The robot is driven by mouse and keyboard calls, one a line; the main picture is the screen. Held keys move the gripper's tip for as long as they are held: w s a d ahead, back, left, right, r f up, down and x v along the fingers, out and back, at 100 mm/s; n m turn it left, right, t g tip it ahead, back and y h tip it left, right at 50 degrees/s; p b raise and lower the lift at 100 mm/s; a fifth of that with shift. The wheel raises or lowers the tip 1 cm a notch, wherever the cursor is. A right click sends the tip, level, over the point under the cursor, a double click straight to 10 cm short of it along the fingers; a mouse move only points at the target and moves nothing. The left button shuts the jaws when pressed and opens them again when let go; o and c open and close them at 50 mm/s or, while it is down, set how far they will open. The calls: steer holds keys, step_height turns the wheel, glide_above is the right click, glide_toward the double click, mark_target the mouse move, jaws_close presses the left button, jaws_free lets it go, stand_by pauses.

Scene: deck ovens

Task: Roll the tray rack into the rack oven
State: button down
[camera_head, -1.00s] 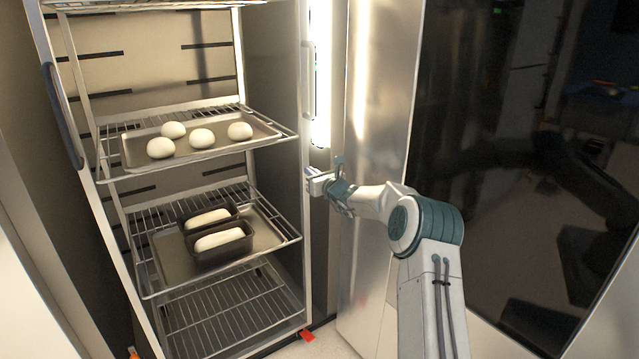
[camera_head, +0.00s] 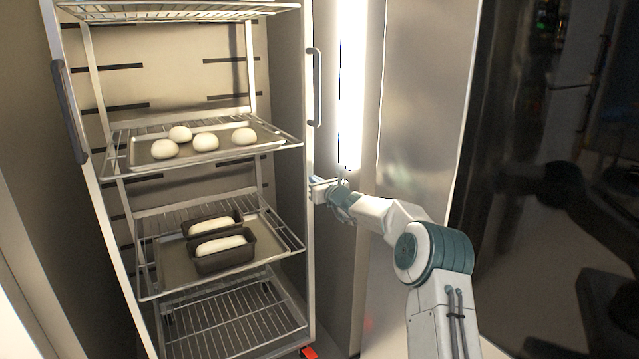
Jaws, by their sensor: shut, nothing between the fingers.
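The tray rack (camera_head: 309,225) stands upright in front of me, at the left and middle of the head view. Its upper shelf bears a tray (camera_head: 145,158) with several round dough pieces (camera_head: 206,142). A lower shelf bears a tray (camera_head: 178,273) with two dark loaf tins (camera_head: 222,250) of pale dough. The rack oven's chamber (camera_head: 170,45) shows around and behind the rack, with a bright light strip (camera_head: 351,80) at its right. My gripper (camera_head: 316,190) is shut and empty at the rack's right front post, below the right handle (camera_head: 317,88); I cannot tell whether it touches.
A steel panel (camera_head: 425,90) stands right of the light strip, with a dark glossy panel (camera_head: 560,200) further right. A dark handle (camera_head: 70,112) is on the rack's left post. A red piece (camera_head: 308,352) shows at the rack's lower right foot.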

steer(key=shift+a+r, duration=0.4)
steer(key=shift+r, duration=0.15)
steer(key=d+f+b+v, duration=0.1)
steer(key=b+v, duration=0.3)
steer(key=v, duration=1)
steer(key=s+a+r+n+g+y+p, duration=0.1)
steer(key=s+a+r+n+g+p, duration=0.25)
steer(key=s+n, duration=0.3)
steer(key=s+a+r+n+g+p, duration=0.3)
steer(key=s+a+n+p, duration=0.15)
steer(key=s, duration=0.35)
steer(key=s+a+r+n+g+y+p, duration=0.1)
steer(key=s+a+r+n+g+p, duration=0.25)
steer(key=s+n, duration=0.4)
steer(key=s+d+r+n+g+h+p, duration=0.1)
steer(key=s+d+n+h+p, duration=0.3)
steer(key=s, duration=0.9)
steer(key=s+d+r+n+g+h+p, duration=0.2)
steer(key=s+d+n+h+p, duration=0.3)
steer(key=s, duration=0.8)
steer(key=d+n+p, duration=0.3)
steer(key=shift+s+d+r+g+p, duration=0.25)
steer(key=shift+d+r+g+p, duration=0.05)
steer(key=shift+r+p, duration=0.1)
